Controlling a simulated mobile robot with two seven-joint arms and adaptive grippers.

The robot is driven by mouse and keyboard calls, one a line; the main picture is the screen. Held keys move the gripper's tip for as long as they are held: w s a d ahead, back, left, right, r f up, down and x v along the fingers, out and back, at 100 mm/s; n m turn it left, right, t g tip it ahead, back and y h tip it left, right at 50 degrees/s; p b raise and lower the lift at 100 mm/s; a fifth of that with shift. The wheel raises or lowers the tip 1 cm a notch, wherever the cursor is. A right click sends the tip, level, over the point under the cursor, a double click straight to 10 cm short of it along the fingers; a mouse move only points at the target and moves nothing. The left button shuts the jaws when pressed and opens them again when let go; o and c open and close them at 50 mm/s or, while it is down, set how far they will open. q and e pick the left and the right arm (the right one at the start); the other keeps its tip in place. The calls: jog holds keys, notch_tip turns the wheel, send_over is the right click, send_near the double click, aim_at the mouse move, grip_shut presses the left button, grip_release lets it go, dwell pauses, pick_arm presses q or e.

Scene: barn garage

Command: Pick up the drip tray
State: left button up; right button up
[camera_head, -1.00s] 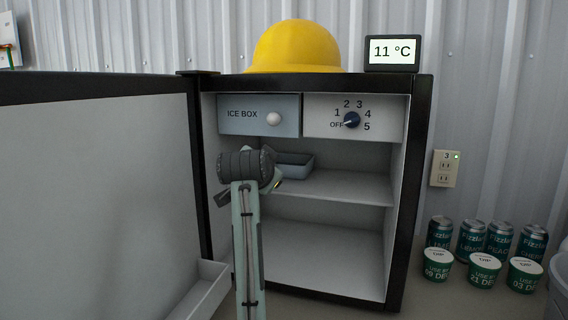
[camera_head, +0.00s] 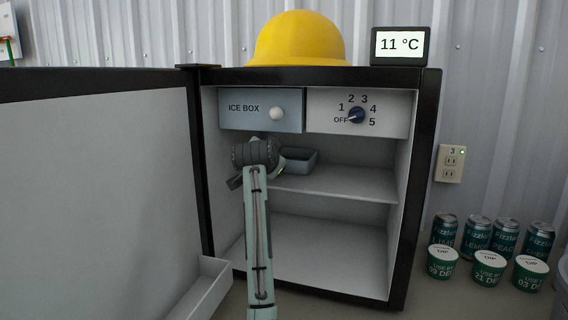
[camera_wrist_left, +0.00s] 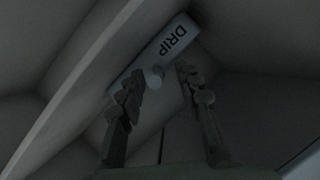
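The drip tray (camera_head: 302,163) is a shallow blue-grey box on the upper shelf of the open fridge, just below the ice box. My left wrist and gripper (camera_head: 268,165) hide its left part in the head view. In the left wrist view, a pale front marked DRIP (camera_wrist_left: 172,42) with a small round knob (camera_wrist_left: 154,76) faces my left gripper (camera_wrist_left: 160,73). Its two fingers are apart, one on each side of the knob in the picture. I cannot tell whether they touch it. My right gripper is not in view.
The ice box drawer (camera_head: 248,109) and dial panel (camera_head: 385,113) sit above the shelf (camera_head: 345,184). The open door (camera_head: 95,190) stands at left. Cans (camera_head: 478,236) and tubs (camera_head: 488,268) stand at right.

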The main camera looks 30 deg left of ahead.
pick_arm(q)
jog(key=shift+c, duration=0.3)
grip_shut()
jog(key=shift+r, duration=0.1)
